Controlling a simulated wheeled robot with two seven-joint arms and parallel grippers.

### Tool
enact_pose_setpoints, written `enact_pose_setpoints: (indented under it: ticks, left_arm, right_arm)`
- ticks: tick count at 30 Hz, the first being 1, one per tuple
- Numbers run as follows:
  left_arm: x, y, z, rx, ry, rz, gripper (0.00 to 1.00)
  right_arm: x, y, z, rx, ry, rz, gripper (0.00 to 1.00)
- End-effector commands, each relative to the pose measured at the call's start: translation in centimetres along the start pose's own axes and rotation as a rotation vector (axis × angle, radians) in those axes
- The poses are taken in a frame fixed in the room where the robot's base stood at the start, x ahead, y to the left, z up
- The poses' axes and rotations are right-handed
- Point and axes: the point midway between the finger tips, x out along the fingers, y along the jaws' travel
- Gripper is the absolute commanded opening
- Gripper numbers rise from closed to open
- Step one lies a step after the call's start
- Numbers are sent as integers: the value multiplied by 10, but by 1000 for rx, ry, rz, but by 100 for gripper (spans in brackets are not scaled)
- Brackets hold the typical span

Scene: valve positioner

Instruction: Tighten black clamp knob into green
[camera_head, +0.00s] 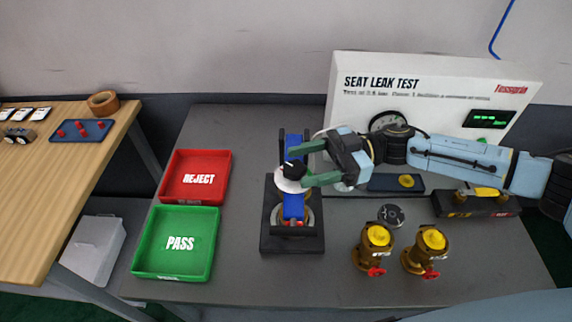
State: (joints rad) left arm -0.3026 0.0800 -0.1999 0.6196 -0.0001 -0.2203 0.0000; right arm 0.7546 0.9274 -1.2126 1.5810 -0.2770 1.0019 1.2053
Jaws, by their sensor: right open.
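The black clamp knob (292,168) sits on top of a blue clamp bar (293,205) on a black fixture (268,240). A white dial with some green surrounds the base of the knob. My right gripper (303,164) reaches in from the right with its two green fingers open, one on the far side and one on the near side of the knob. Whether the fingers touch the knob cannot be told. A brass part under the bar is mostly hidden. My left gripper is not in view.
A red REJECT tray (219,196) and a green PASS tray (206,262) stand left of the fixture. Two brass valves with yellow tops (377,236) stand at the front right. The SEAT LEAK TEST box (450,95) stands behind my right arm.

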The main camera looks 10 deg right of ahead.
Motion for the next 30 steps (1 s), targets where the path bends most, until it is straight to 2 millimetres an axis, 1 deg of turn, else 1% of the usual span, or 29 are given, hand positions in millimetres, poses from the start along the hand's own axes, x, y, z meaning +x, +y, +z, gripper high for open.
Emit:
enact_pose_setpoints:
  ticks: [1, 3, 6, 9, 13, 19, 20, 27, 30]
  left_arm:
    - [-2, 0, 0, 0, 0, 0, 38]
    - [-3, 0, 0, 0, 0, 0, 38]
    - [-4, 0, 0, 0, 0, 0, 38]
    - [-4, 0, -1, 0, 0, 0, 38]
    - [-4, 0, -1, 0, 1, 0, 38]
    - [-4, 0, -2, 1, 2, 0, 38]
    - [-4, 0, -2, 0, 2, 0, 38]
    - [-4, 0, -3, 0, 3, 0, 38]
    - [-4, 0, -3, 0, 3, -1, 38]
  right_arm:
    - [11, -1, -1, -1, 2, -4, 60]
    - [22, -1, -1, -1, 2, -3, 60]
    - [34, 0, -1, 0, 1, -1, 60]
    - [41, 0, 0, 0, 1, 0, 60]
    - [45, 0, 0, 0, 0, 0, 60]
    - [45, 0, 0, 0, 0, 0, 60]
    - [45, 0, 0, 0, 0, 0, 59]
    - [45, 0, 0, 0, 0, 1, 28]
    - [45, 0, 0, 0, 0, 0, 16]
